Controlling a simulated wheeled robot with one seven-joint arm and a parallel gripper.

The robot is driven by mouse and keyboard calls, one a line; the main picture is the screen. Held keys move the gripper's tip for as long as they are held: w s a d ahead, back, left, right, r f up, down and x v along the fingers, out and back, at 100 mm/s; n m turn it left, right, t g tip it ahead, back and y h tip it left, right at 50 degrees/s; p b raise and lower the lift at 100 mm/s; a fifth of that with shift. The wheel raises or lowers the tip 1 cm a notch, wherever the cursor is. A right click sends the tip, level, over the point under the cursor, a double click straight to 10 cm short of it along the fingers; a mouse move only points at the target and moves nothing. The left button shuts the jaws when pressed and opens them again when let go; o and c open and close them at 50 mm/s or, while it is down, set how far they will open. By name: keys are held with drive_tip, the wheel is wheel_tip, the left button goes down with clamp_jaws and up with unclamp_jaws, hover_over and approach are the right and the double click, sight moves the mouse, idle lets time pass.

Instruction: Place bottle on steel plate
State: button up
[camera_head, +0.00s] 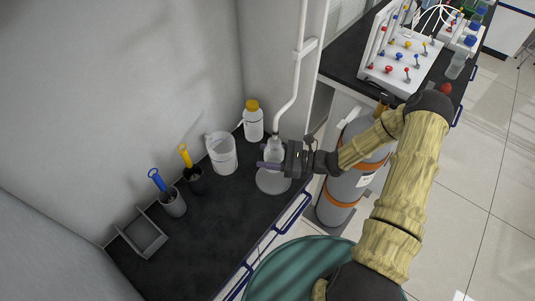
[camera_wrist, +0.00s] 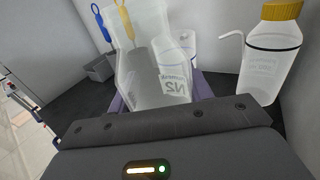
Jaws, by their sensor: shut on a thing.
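A clear bottle (camera_head: 275,147) with a label reading N2 is upright between the jaws of my gripper (camera_head: 268,164). In the wrist view the bottle (camera_wrist: 140,85) fills the middle, with purple finger parts beside it. My gripper is shut on it. The round grey steel plate (camera_head: 272,184) lies on the dark bench below the bottle, partly covered by the gripper. The bottle is over the plate; I cannot tell whether its base touches it.
A clear jug (camera_head: 221,153) and a yellow-capped wash bottle (camera_head: 253,123) stand close behind. Cups with a yellow-handled tool (camera_head: 185,157) and a blue-handled tool (camera_head: 157,180) stand left, beside a grey tray (camera_head: 143,238). A white pipe (camera_head: 296,75) rises behind the gripper. The front bench is clear.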

drive_tip(key=shift+s, duration=0.2)
drive_tip(key=shift+f, duration=0.15)
drive_tip(key=shift+w+f+b, duration=0.15)
drive_tip(key=shift+f+b, duration=2.65)
drive_tip(key=shift+f, duration=0.45)
drive_tip(key=shift+f+b, duration=0.35)
drive_tip(key=shift+f, duration=0.2)
drive_tip(key=o, duration=1.2)
drive_tip(key=shift+o, duration=0.2)
drive_tip(key=s+d+b, duration=0.2)
drive_tip(key=d+b, duration=0.1)
drive_tip(key=d, duration=1.4)
drive_tip(key=shift+s+d+b, duration=0.15)
drive_tip(key=shift+s+b, duration=0.1)
drive_tip(key=shift+b, duration=0.05)
